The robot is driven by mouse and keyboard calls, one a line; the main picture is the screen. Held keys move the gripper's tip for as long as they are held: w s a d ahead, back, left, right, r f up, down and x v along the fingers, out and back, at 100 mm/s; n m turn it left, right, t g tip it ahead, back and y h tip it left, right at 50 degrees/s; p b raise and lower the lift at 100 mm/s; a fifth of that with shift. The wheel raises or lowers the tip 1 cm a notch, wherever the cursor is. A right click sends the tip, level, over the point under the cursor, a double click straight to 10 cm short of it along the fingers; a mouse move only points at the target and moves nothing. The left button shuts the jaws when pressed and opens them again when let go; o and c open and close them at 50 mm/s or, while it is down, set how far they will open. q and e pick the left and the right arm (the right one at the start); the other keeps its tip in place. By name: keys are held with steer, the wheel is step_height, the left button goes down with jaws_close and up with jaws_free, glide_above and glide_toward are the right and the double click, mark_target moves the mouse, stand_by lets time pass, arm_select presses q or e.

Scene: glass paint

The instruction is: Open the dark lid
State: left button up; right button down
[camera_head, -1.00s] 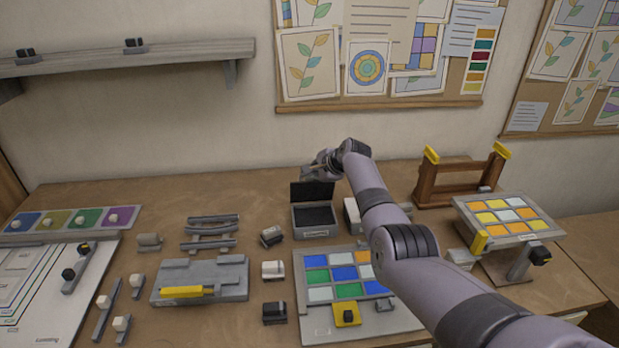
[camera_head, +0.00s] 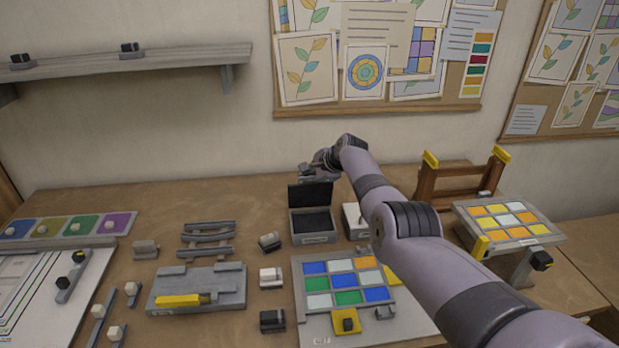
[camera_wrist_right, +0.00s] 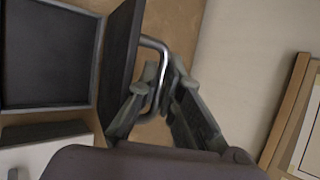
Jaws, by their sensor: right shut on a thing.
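A small grey box (camera_head: 311,238) with a dark inside stands on the bench, and its dark lid (camera_head: 311,196) is raised about upright at the back edge. In the right wrist view the lid (camera_wrist_right: 121,62) shows edge-on beside the open box (camera_wrist_right: 48,107). A metal loop handle (camera_wrist_right: 161,62) sticks out from the lid's outer face. My right gripper (camera_head: 318,172) is at the lid's top, behind it; in the right wrist view its fingers (camera_wrist_right: 160,92) are closed around the handle. The left gripper is not in view.
A light box (camera_head: 352,220) stands just right of the dark-lidded box. A coloured glass panel (camera_head: 343,285) lies in front. A wooden rack (camera_head: 455,190) and a tilted tile stand (camera_head: 510,222) are at the right.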

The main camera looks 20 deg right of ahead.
steer(key=shift+w+d+r, duration=0.1)
steer(key=shift+w+r, duration=0.3)
steer(key=shift+r, duration=0.2)
stand_by(0.3)
steer(key=c, duration=2.1)
jaws_free()
steer(key=shift+o, duration=0.5)
steer(key=shift+f, duration=0.2)
steer(key=shift+f, duration=0.1)
steer(key=shift+r, duration=0.2)
